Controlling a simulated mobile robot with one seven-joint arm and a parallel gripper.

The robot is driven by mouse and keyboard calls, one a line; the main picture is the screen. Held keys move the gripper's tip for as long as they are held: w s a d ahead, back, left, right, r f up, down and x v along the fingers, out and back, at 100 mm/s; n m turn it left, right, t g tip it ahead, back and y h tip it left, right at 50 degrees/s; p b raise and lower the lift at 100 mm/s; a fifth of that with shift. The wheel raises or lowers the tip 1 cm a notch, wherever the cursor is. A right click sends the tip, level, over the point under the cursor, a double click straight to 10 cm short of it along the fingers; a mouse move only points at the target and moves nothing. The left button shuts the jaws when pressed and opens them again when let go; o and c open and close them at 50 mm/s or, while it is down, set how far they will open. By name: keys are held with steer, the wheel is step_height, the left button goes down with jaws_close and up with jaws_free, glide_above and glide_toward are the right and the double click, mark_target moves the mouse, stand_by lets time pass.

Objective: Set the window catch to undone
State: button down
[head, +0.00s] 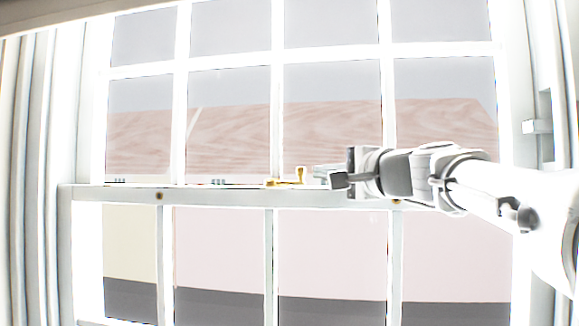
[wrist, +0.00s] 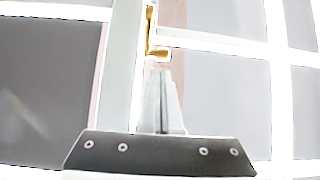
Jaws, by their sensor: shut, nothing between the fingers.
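The window catch (head: 290,178) is a small brass piece on the meeting rail (head: 230,194) of the white sash window. It has a flat part lying along the rail and a short knob standing up at its right end. My gripper (head: 318,175) is at the rail, just right of the knob, with its fingers pointing left toward it. In the wrist view the catch (wrist: 155,45) is just beyond the tips of my gripper (wrist: 162,72). The fingers are shut and hold nothing. A small gap seems to lie between tips and knob; contact cannot be told for sure.
White glazing bars (head: 181,100) divide the panes above and below the rail. A pale curtain (head: 30,170) hangs at the left. A light bracket-like fitting (head: 538,127) sits on the right frame. The space in front of the rail's left half is clear.

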steer(key=shift+p+x, duration=0.4)
steer(key=shift+x, duration=1.55)
